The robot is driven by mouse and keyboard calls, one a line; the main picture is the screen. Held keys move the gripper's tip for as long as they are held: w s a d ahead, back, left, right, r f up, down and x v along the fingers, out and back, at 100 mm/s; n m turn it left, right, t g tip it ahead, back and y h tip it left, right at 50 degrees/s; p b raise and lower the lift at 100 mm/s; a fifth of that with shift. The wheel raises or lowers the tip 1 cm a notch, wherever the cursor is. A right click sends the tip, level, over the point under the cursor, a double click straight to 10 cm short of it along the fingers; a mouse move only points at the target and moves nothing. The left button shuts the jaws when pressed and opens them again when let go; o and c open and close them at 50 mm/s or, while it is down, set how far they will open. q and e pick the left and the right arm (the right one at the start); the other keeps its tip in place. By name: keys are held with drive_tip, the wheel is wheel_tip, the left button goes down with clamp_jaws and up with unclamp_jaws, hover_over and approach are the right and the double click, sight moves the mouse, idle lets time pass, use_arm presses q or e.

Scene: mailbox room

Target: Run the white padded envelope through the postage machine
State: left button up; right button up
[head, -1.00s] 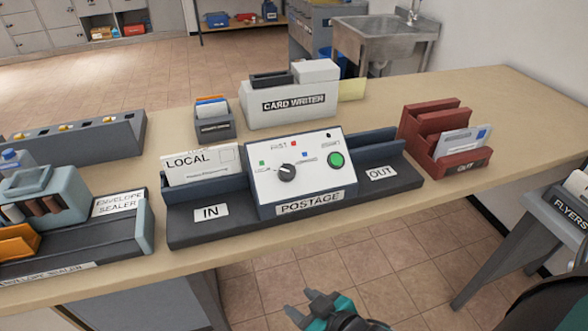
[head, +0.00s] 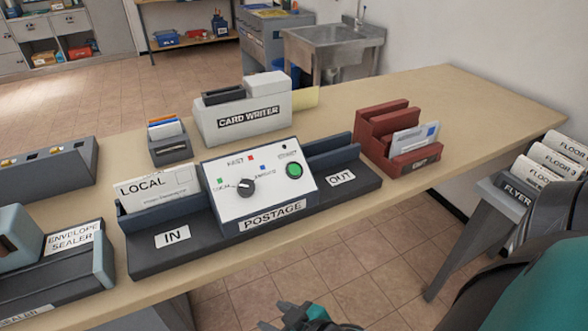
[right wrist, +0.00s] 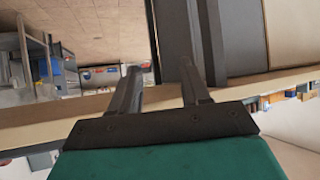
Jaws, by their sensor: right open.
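The postage machine (head: 262,211) stands on the long table, with an IN tray (head: 196,249) at its left and an OUT tray (head: 357,190) at its right. A white envelope marked LOCAL (head: 183,184) stands upright at the IN side; I cannot tell whether it is padded. The panel has a dark dial (head: 245,187) and a green button (head: 294,170). The OUT side looks empty. My right gripper (head: 272,316) is open and empty, in front of the table and below the machine. Its open fingers (right wrist: 160,75) fill the right wrist view. My left gripper is out of view.
A card writer (head: 245,113) and a small card holder (head: 170,146) stand behind the machine. A red rack (head: 375,125) holding envelopes is at the right. An envelope sealer (head: 75,262) is at the left. A flyers stand (head: 515,190) is at the far right.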

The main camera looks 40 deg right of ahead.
drive_tip(key=shift+c, duration=0.3)
clamp_jaws()
drive_tip(key=shift+s+f, duration=0.1)
idle(1.5)
